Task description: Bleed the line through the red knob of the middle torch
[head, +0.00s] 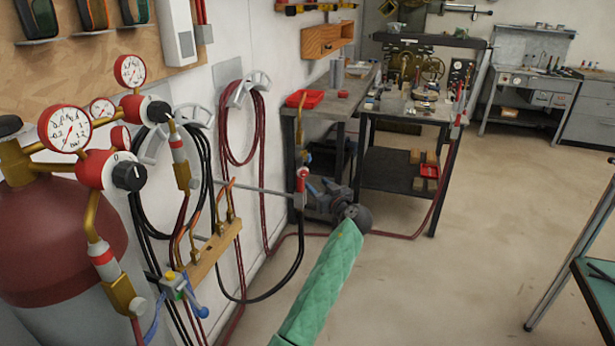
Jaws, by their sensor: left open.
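A wooden rack (214,252) on the left wall holds several copper-coloured torch tips (190,240). A torch body with blue and yellow parts (176,286) hangs at the rack's near end; a small red part shows on it. Farther along, a fitting with a red part (302,173) stands at the end of a thin grey bar, with a brass tube above it. I cannot tell which of these is the middle torch. My left gripper (318,196), on the green-sleeved arm, is open and empty, just right of that fitting; its fingers are small and dark. My right gripper is out of view.
A dark red gas cylinder (60,235) with gauges (65,129) and regulators stands at the left. Black hoses (208,190) and red hoses (262,180) hang on the wall. Behind is a cluttered workbench (400,110).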

